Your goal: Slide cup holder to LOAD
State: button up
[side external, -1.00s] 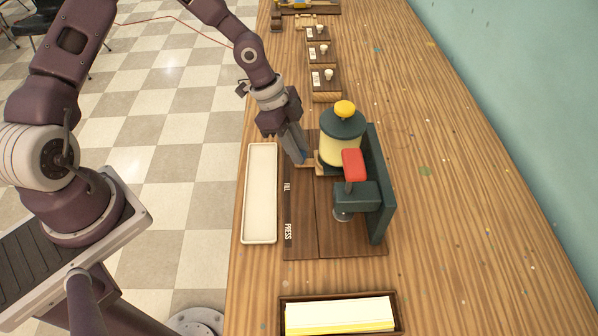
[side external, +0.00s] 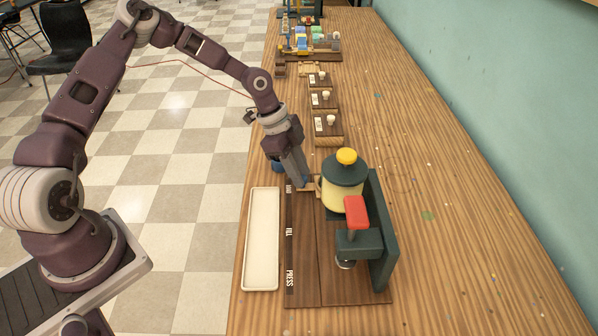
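The cup holder (side external: 309,188) is a small light-wood piece on the dark wooden base (side external: 304,262). It sits at the far end of the track, level with the far label, which is LOAD and is partly hidden. The labels FILL (side external: 289,231) and PRESS (side external: 290,278) follow toward the near end. My gripper (side external: 301,184) points down at the holder's left end, with its fingertips at or touching it. The fingers look close together, but whether they grip the holder is hidden.
The soap dispenser (side external: 344,196) with yellow knob and the press with red handle (side external: 356,211) stand right of the track. An empty white tray (side external: 262,240) lies left. Small boards with white pieces (side external: 325,123) line the table behind. The table at right is clear.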

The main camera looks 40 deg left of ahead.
jog(key=o, duration=0.4)
jog(key=shift+w+a, duration=0.15)
jog(key=shift+a, duration=0.05)
jog(key=shift+c, duration=0.2)
jog(key=v, duration=0.7)
